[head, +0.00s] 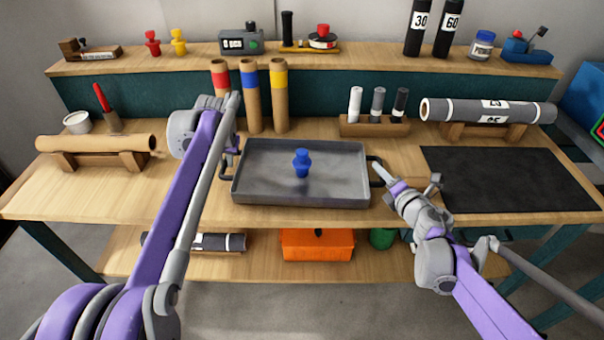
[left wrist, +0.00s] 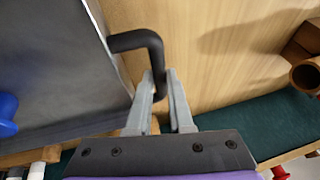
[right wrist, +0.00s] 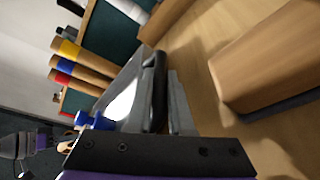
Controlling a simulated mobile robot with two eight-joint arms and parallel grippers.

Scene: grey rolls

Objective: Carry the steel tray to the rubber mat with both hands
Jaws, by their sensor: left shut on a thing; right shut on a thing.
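The grey steel tray (head: 335,185) is level in the middle of the workbench, with a blue peg-shaped piece (head: 302,163) standing upright in it. I cannot tell whether the tray touches the bench top. My left gripper (head: 230,152) is shut on the tray's left handle; the black handle (left wrist: 140,40) runs between its fingers in the left wrist view. My right gripper (head: 378,168) is shut on the right handle, and that handle (right wrist: 155,90) shows between its fingers in the right wrist view. The black rubber mat (head: 515,182) lies flat and bare to the right of the tray.
A rack of small rolls (head: 375,126) and a large grey roll on a cradle (head: 490,111) stand behind the tray and mat. Upright brown tubes (head: 252,97) stand behind the tray's left part. A brown roll (head: 95,142) on a cradle is at far left.

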